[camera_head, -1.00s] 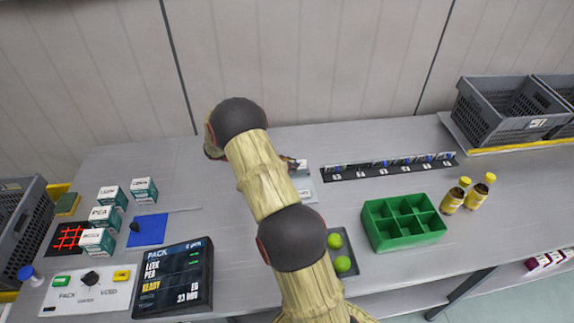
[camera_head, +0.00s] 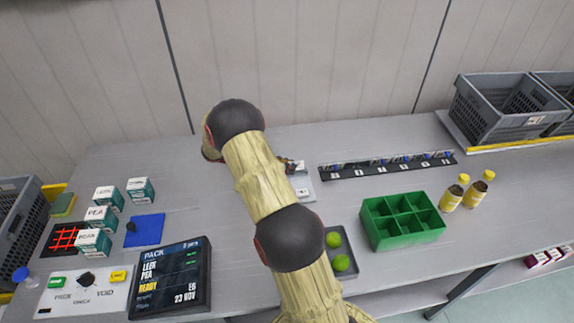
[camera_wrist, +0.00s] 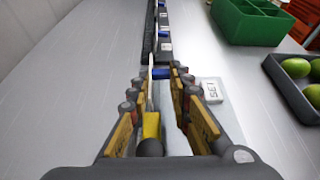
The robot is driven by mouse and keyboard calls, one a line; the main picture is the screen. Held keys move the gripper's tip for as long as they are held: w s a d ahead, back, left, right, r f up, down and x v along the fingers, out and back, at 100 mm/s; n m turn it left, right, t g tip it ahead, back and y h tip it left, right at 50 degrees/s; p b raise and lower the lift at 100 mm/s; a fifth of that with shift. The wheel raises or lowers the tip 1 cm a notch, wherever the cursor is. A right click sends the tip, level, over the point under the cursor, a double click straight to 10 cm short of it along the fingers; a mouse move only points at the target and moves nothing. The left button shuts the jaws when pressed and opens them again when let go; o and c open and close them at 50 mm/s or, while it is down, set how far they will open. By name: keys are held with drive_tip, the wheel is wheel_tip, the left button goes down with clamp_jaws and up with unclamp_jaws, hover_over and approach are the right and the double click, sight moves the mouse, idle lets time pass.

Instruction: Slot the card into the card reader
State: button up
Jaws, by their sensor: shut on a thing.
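In the wrist view my gripper (camera_wrist: 157,82) has its fingers on either side of a thin white piece (camera_wrist: 150,92), seen edge-on, which looks like the card. A pale grey device marked SET (camera_wrist: 212,90), possibly the card reader, lies below and to the right of the fingertips. It also shows in the head view (camera_head: 304,188), partly hidden behind my arm. A yellow part (camera_wrist: 151,125) and a dark round part (camera_wrist: 150,148) show between the fingers; I cannot tell what they belong to. The card's lower edge and any slot are not clear.
A black rack (camera_head: 385,166) with blue-marked pieces lies to the right. A green divided tray (camera_head: 400,222) and a dark tray with green fruit (camera_head: 352,284) are nearer. A screen (camera_head: 171,280), boxes (camera_head: 139,190) and a control panel (camera_head: 86,292) stand left.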

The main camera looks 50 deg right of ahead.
drive_tip(key=shift+f, duration=0.95)
drive_tip(key=o, duration=0.8)
drive_tip(key=shift+f, duration=0.1)
drive_tip(key=shift+o, duration=0.3)
drive_tip(key=v, duration=1.2)
